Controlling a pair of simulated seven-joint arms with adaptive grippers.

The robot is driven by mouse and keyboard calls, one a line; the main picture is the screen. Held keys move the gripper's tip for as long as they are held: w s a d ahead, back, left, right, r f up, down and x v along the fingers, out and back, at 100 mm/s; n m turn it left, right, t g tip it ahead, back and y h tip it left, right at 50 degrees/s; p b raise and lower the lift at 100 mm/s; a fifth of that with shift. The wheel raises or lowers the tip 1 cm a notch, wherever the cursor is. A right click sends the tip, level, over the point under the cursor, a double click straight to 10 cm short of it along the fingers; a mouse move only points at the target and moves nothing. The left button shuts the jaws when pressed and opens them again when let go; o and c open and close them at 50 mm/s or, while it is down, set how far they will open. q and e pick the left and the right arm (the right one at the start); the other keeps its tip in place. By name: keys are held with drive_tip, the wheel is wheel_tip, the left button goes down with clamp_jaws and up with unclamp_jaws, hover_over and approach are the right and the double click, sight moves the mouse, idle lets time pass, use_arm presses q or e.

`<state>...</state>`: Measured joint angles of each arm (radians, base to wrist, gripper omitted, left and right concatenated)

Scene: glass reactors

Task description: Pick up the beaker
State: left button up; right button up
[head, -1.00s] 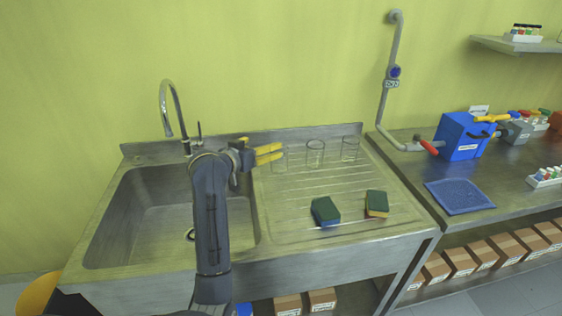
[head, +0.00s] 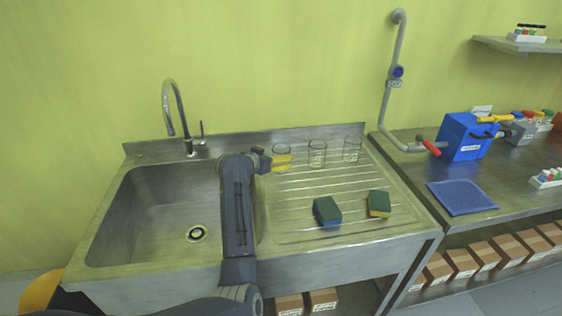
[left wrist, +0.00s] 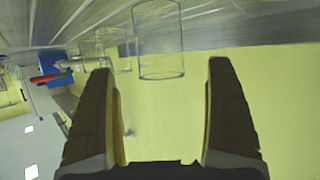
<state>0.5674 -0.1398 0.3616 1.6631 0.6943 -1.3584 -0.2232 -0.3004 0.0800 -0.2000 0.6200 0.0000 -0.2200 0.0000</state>
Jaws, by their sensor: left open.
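Three clear glass beakers stand in a row at the back of the ribbed drainboard: a left beaker (head: 282,149), a middle beaker (head: 317,154) and a right beaker (head: 351,150). My left gripper (head: 281,163), with yellow fingers, is at the left beaker and partly covers it. In the left wrist view my left gripper (left wrist: 161,68) is open. A beaker (left wrist: 158,40) lies in line with the gap between the fingertips, with clear space on both sides. Another beaker (left wrist: 114,48) shows behind it to the left. My right gripper is not in view.
Two green sponges (head: 327,211) (head: 378,203) lie on the front of the drainboard (head: 290,210). The sink basin (head: 150,215) is left, with a tall faucet (head: 170,105) behind. A blue box (head: 463,138) and blue mat (head: 461,196) are on the right bench.

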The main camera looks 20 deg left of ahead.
use_arm(q)
drive_tip(key=shift+x, duration=3.2)
drive_tip(key=shift+r, duration=0.1)
drive_tip(key=c, duration=1.7)
